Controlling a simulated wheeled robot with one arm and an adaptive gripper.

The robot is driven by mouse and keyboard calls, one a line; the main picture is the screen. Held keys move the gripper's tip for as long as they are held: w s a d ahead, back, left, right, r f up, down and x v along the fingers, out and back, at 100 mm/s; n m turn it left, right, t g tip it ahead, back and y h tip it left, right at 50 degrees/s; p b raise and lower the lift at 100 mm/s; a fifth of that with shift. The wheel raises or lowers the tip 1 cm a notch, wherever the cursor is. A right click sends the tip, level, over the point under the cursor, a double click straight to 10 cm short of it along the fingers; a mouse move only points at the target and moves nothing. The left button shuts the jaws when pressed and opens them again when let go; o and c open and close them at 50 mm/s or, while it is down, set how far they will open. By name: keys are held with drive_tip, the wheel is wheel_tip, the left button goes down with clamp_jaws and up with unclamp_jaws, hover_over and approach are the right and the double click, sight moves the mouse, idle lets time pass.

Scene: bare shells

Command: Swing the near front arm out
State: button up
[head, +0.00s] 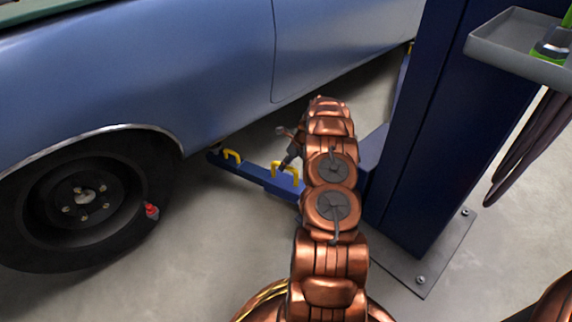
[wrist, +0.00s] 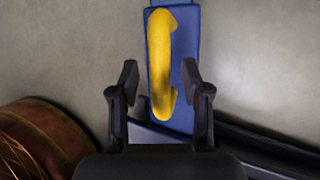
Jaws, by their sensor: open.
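The near front arm (head: 258,178) of the lift is a blue bar low over the floor, reaching from the blue post to under the car, near the wheel. My gripper (head: 289,158) is open just above the nearer handle, partly hidden by my copper arm. In the wrist view, a yellow handle (wrist: 161,60) on the blue bar (wrist: 187,90) runs lengthwise, its lower end showing between the open fingers (wrist: 160,80). I cannot tell whether they touch it.
A blue car (head: 160,70) stands at left, its black wheel (head: 85,200) by the bar. The blue post (head: 430,130) on its bolted plate (head: 430,265) is right of my arm. A grey tray (head: 510,45) juts from the post. Floor (head: 210,240) between wheel and arm is clear.

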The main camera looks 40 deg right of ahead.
clamp_jaws()
drive_tip(key=shift+a, duration=0.1)
idle(0.6)
